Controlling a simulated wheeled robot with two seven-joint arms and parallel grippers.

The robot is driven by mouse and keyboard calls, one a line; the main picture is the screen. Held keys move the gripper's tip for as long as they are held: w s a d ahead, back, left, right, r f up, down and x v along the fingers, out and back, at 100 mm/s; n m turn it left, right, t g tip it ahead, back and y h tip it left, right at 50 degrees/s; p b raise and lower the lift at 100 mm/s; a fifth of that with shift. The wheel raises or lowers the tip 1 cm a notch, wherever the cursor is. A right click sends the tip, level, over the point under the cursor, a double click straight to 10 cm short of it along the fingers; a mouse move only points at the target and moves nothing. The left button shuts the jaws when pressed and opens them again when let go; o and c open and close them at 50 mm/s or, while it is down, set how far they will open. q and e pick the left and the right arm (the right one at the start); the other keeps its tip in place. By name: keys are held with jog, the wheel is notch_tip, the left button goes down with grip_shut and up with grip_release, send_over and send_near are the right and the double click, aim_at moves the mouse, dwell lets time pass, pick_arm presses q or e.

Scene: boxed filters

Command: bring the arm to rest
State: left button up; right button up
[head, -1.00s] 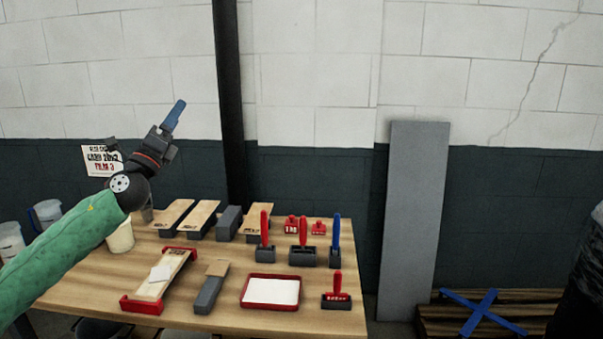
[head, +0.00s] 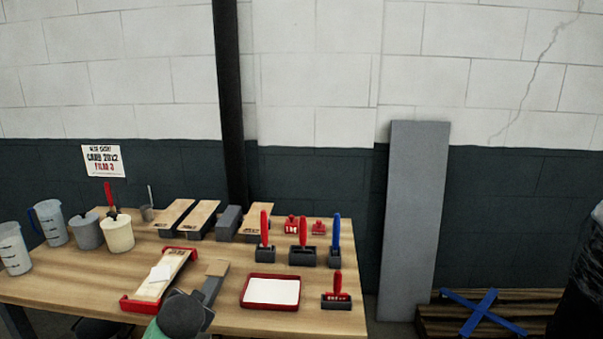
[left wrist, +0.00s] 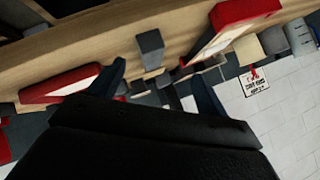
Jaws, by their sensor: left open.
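My left gripper (left wrist: 160,86) shows its two dark fingers spread apart in the left wrist view, with nothing held between them. In the head view only a dark part of my left arm shows, low at the front edge of the wooden table (head: 75,285), just in front of a grey block with a wooden top (head: 212,283). The gripper's fingers cannot be made out there.
A red-ended tray (head: 160,277) and a red tray with a white sheet (head: 271,291) lie near the front. Red-handled tools (head: 303,240) stand behind. Jugs and pots (head: 86,231) stand at left. A grey panel (head: 412,220) leans on the wall.

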pick_arm(q)
jog(key=s+d+f+n+g+h, duration=0.1)
jog(key=s+d+f+g, duration=0.2)
jog(key=s+f, duration=0.7)
jog(key=s+d+f+g+h, duration=0.1)
jog(key=s+d+f, duration=0.3)
jog(key=s+f, duration=0.6)
jog(key=s+d+f+n+g+h, duration=0.1)
jog(key=s+d+f+g, duration=0.3)
jog(key=s+f, duration=0.6)
jog(key=s+h, duration=0.1)
jog(key=s, duration=0.7)
jog(key=shift+f+n+g, duration=0.3)
jog(key=shift+f, duration=0.1)
jog(key=shift+c, duration=0.5)
